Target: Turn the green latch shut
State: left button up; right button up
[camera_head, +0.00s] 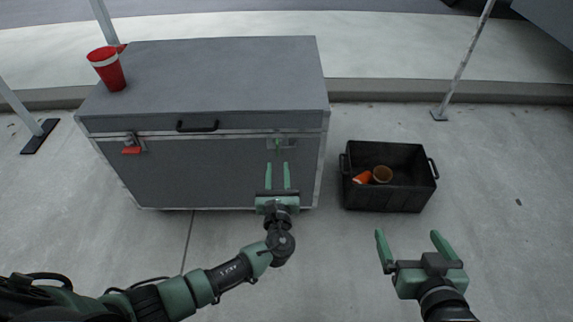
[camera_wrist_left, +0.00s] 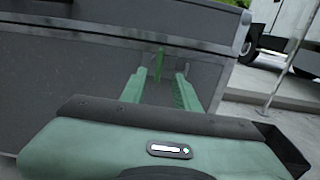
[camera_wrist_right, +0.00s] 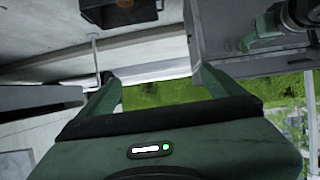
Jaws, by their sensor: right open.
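The green latch (camera_head: 279,147) is on the right part of the grey case's (camera_head: 200,172) front, near the lid seam. Its thin handle looks upright. My left gripper (camera_head: 277,168) is open in front of the case, just below the latch, with its fingers pointing at it. In the left wrist view the latch (camera_wrist_left: 158,66) shows between and beyond the two spread fingers (camera_wrist_left: 160,88); they look apart from it. My right gripper (camera_head: 408,238) is open and empty over the pavement at the right.
A red latch (camera_head: 131,150) hangs at the case's left front, and a black handle (camera_head: 197,126) is mid-lid. A red cup (camera_head: 107,70) stands on the lid. A black crate (camera_head: 389,196) with cups (camera_head: 382,174) sits right of the case. Pavement between is clear.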

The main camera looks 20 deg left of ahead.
aim_at(277, 150)
pick_arm(q)
jog(key=b+x, duration=0.2)
jog(key=x, duration=0.5)
jog(key=shift+w+a, duration=0.1)
jog(key=shift+w, duration=0.3)
pick_arm(e)
notch_tip(277, 150, up, 10)
jog(key=w+a+t+y, duration=0.1)
jog(key=w+a+t, duration=0.1)
jog(key=t, duration=0.3)
jog(key=shift+w+a+r+t+y, duration=0.15)
jog(key=shift+w+r+t+y, duration=0.05)
jog(key=shift+w+t+y, duration=0.2)
pick_arm(q)
grip_shut()
